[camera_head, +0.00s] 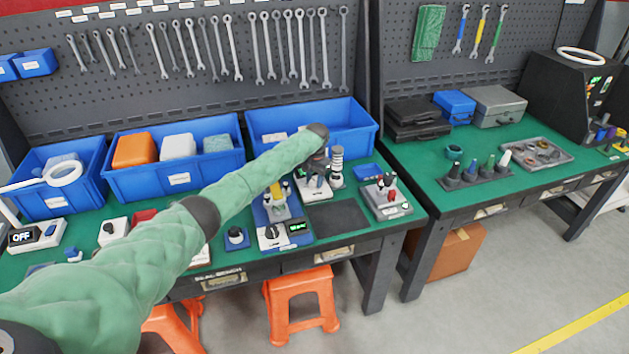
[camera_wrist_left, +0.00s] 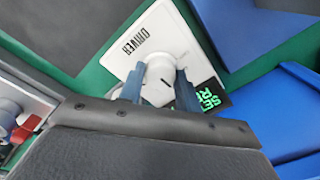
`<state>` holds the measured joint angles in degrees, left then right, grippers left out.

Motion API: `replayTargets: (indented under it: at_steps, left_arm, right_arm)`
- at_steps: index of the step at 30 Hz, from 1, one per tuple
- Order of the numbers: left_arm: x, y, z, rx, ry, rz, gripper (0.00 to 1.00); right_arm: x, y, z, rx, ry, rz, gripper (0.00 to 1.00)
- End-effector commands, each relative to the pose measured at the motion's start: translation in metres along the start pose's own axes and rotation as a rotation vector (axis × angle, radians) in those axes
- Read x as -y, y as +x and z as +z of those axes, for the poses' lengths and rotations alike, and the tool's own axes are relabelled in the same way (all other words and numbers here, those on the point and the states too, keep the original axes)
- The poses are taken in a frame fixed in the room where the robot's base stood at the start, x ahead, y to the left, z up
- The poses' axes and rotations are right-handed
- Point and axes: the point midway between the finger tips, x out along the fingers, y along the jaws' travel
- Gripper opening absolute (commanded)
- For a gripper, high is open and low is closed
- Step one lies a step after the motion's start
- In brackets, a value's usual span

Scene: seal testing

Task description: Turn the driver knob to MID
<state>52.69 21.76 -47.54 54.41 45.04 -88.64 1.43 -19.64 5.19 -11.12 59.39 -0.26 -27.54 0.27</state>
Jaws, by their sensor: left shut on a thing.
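The driver unit (camera_wrist_left: 140,38) is a white panel marked DRIVER in the left wrist view, with a small dark display (camera_wrist_left: 208,95) showing green text, partly covered. Its round white knob (camera_wrist_left: 160,72) has a dark line on its side. My left gripper (camera_wrist_left: 158,88) has its two blue fingers on either side of the knob and is shut on it. In the head view my left gripper (camera_head: 318,176) is over the white driver panel (camera_head: 319,196) and hides most of it. The knob's setting cannot be read. My right gripper is not in view.
A blue fixture with a dial and green display (camera_head: 272,237) stands just left of the driver. A grey box with red parts (camera_head: 387,203) stands to the right. A dark mat (camera_head: 340,217) lies in front. Blue bins (camera_head: 361,127) line the back.

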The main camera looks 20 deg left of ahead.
Motion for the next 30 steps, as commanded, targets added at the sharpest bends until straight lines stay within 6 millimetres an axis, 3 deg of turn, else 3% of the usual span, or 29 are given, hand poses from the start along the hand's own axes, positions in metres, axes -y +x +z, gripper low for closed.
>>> replayTargets:
  at_steps: [18,30]
  left_arm:
    - [0.001,0.000,0.000,-0.026,0.545,-0.001,0.11]
    - [0.002,-0.002,0.000,-0.035,0.729,-0.002,0.11]
  right_arm:
    - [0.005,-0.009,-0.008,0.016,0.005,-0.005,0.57]
    - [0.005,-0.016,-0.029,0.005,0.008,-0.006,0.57]
